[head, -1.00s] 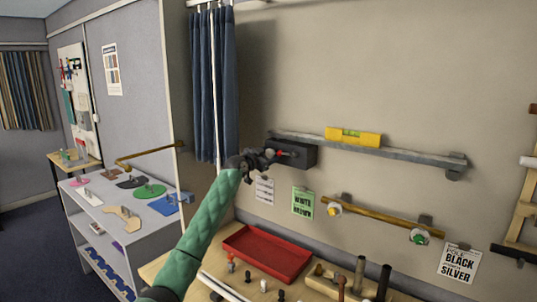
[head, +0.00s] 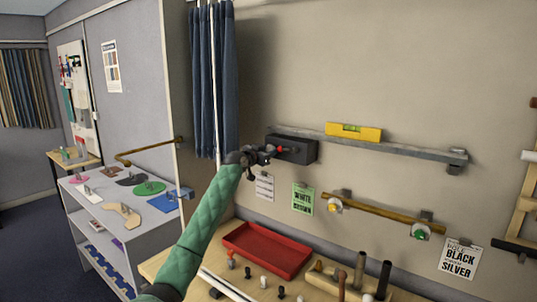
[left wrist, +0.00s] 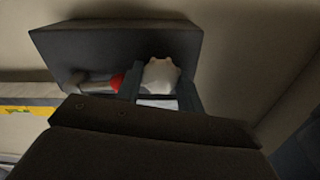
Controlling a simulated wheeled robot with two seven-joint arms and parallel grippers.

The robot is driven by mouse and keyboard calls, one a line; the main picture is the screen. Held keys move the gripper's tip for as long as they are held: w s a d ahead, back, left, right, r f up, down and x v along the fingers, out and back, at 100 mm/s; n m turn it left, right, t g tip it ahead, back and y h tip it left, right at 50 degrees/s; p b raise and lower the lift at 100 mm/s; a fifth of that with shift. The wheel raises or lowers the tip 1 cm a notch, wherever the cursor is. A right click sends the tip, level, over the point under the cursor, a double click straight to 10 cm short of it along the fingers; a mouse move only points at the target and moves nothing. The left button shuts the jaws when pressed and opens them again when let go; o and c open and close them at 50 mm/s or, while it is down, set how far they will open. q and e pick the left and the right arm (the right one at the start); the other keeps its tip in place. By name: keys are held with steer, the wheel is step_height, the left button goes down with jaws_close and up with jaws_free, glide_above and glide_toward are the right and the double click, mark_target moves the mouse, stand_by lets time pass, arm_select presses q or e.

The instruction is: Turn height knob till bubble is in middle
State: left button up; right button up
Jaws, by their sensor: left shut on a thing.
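The height knob, pale and rounded, shows in the left wrist view (left wrist: 161,76) on the front of a dark block (left wrist: 60,45). My left gripper (left wrist: 163,98) is shut on the knob, one finger on each side. In the head view my left gripper (head: 266,152) is at the front of the dark block (head: 300,152), at the rail's left end, and hides the knob. A red-tipped lever (left wrist: 117,82) is beside the knob. The yellow spirit level (head: 366,134) lies on the grey rail (head: 415,152); its green vial is too small to show where the bubble is. My right gripper is not in view.
Below the rail, a brass pole (head: 380,213) with coloured knobs is fixed to the wall. A red tray (head: 262,236) and several small parts are on the table. A blue curtain (head: 210,90) hangs left of the block.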

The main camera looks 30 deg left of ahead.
arm_select(q)
steer(key=n+b, duration=0.1)
steer(key=n, duration=0.2)
steer(key=shift+f+b, duration=0.1)
steer(key=shift+b, duration=0.25)
steer(key=shift+n+b, duration=0.45)
steer(key=shift+n, duration=1.35)
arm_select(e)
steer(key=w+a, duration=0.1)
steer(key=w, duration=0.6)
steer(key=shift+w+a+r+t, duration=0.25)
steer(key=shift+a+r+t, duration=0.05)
arm_select(q)
steer(key=shift+n, duration=0.3)
steer(key=o, duration=1)
steer(key=shift+a, duration=0.2)
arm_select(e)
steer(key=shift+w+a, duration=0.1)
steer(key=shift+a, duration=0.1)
